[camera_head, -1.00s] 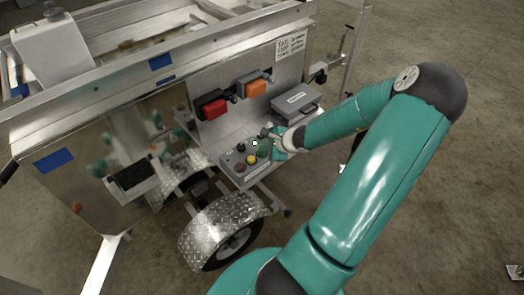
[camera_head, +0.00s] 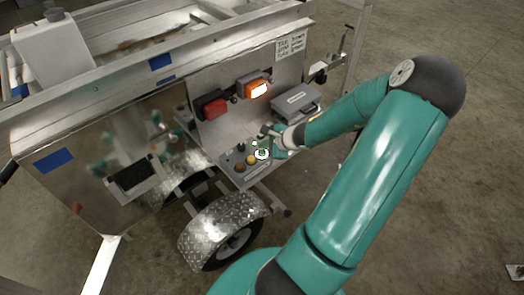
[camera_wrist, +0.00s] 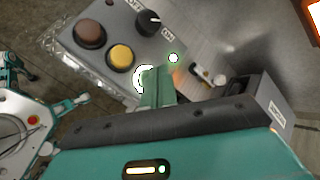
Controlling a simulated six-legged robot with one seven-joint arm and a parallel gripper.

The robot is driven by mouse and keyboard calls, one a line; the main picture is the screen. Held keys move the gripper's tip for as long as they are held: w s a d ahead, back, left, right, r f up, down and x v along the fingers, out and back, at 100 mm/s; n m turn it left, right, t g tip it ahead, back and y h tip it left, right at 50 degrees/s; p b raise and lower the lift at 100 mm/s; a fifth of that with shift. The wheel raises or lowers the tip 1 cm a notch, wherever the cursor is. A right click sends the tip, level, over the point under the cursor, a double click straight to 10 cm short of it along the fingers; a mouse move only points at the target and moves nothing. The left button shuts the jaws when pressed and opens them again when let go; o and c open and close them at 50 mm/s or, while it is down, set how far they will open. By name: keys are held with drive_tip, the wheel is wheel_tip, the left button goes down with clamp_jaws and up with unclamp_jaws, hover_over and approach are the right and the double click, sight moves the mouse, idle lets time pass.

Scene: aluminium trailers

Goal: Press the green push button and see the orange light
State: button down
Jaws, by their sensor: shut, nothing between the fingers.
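The green push button (camera_head: 262,154) is on the control panel (camera_head: 238,178) on the trailer side, with a bright white ring showing around it. In the wrist view the lit ring (camera_wrist: 140,78) is partly hidden behind my gripper (camera_wrist: 156,82). My gripper's teal fingers are shut, empty, with their tips at the button; whether they touch it is hard to tell. In the head view my gripper (camera_head: 272,147) reaches in from the right. The orange light (camera_head: 258,88) on the upright panel glows brightly. Its orange glow (camera_wrist: 313,14) also shows in the wrist view's top right corner.
Beside the green button are a yellow button (camera_wrist: 122,57), a brownish-red button (camera_wrist: 89,34) and a black knob (camera_wrist: 149,21). An unlit red light (camera_head: 212,108) is left of the orange one.

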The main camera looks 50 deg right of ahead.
sight(265, 152)
drive_tip(key=shift+r, duration=3)
